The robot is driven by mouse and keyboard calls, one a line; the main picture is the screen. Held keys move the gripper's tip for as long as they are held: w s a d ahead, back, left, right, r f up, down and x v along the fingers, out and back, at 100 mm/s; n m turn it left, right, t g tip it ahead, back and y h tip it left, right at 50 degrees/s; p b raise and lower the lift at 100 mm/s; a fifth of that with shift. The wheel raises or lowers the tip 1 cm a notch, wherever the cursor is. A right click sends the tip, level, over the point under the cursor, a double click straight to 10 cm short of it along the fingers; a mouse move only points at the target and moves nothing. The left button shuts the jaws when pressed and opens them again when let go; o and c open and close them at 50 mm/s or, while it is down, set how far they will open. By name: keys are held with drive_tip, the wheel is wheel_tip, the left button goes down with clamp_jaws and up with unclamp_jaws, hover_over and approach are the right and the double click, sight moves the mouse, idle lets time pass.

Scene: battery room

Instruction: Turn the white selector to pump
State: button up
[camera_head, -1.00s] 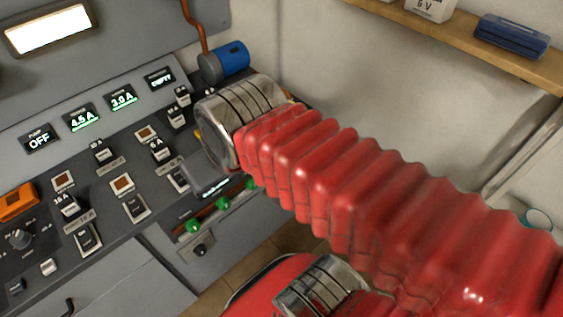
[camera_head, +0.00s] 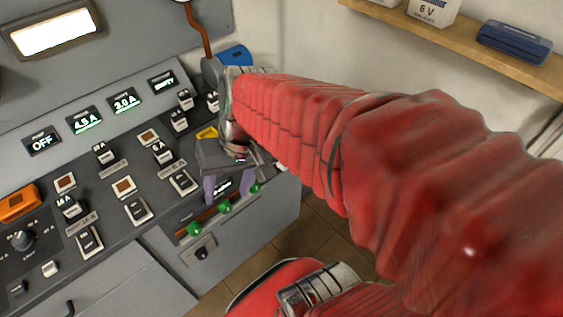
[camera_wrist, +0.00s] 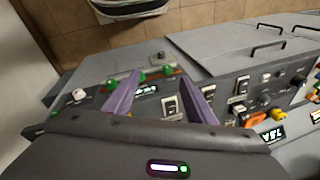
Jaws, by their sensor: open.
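A white knob (camera_wrist: 79,95), which looks like the selector, stands on the dark panel at the left of the wrist view, outside my fingers. The head view does not clearly show it; my arm covers that end of the panel. Its setting and labels are too small to read. The pump display (camera_head: 42,141) reads OFF. My gripper (camera_head: 228,189) is open and empty, with purple fingers over the panel's front edge near the green knobs. In the wrist view my gripper (camera_wrist: 158,83) has its fingers spread, with the white knob to the left of the left finger.
Green knobs (camera_head: 224,207) sit in a slot beneath my fingers. Several rocker switches (camera_head: 183,181) cover the sloping panel. A smaller pale knob (camera_head: 49,269) and a black dial (camera_head: 22,240) are at lower left. A wall shelf (camera_head: 465,40) is at upper right.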

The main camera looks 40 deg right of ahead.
wheel_tip(320, 180, down, 5)
drive_tip(key=w+d+m+g+y, duration=0.1)
drive_tip(key=w+d+m+y, duration=0.1)
drive_tip(key=m+y, duration=0.1)
drive_tip(key=m+t+h, duration=0.4)
drive_tip(key=m+t, duration=1.3)
drive_tip(key=m, duration=1)
approach(287, 167)
drive_tip(key=s, duration=0.4)
drive_tip(key=shift+s+d, duration=0.1)
drive_tip(key=shift+s, duration=0.25)
drive_tip(key=shift+w+a, duration=0.15)
drive_tip(key=shift+w, duration=2.15)
drive_tip(key=shift+w+a, duration=0.15)
drive_tip(key=shift+w, duration=2.15)
drive_tip(key=shift+w+a, duration=0.15)
drive_tip(key=shift+w, duration=2.15)
drive_tip(key=shift+c, duration=0.2)
